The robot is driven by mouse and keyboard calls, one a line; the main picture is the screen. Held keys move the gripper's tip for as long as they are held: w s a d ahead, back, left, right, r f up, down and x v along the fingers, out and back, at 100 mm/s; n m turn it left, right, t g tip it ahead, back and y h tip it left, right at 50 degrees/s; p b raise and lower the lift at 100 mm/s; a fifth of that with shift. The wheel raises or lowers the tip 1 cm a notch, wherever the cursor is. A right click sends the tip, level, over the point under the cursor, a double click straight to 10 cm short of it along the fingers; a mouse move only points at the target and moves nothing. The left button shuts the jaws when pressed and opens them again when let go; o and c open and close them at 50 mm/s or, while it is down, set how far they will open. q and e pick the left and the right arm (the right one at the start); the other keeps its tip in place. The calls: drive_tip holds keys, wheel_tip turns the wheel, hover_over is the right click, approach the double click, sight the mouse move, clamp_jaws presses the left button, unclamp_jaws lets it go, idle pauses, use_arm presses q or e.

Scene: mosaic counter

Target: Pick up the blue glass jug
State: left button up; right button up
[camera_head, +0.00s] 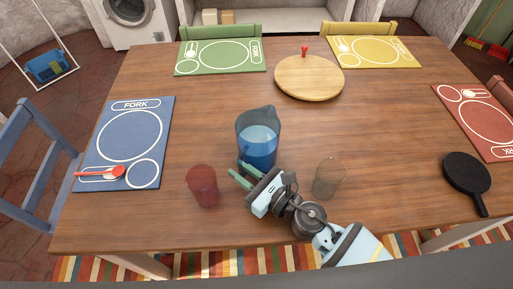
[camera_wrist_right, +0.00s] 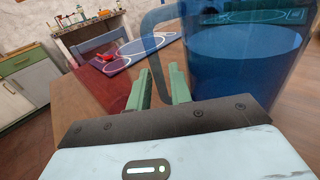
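The blue glass jug (camera_head: 257,142) stands upright on the wooden table in front of me, with blue liquid inside. It fills the upper right of the right wrist view (camera_wrist_right: 235,60), and its see-through handle (camera_wrist_right: 147,35) shows to the left of its body there. My right gripper (camera_head: 240,173) is just on the near side of the jug, low by its base. Its green fingers (camera_wrist_right: 158,82) are apart with nothing seen held between them; in the wrist view they overlap the lower part of the handle. I cannot tell whether they touch it. My left gripper is not in view.
A red glass (camera_head: 202,186) stands close left of my right gripper, and a clear glass (camera_head: 328,178) close right. A black pan (camera_head: 467,178) lies at the right, a round wooden board (camera_head: 309,80) farther back. A blue placemat (camera_head: 107,165) with a red spoon (camera_head: 103,172) is left.

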drive_tip(key=shift+x, duration=1.15)
clamp_jaws()
idle(0.5)
drive_tip(key=shift+r, duration=0.1)
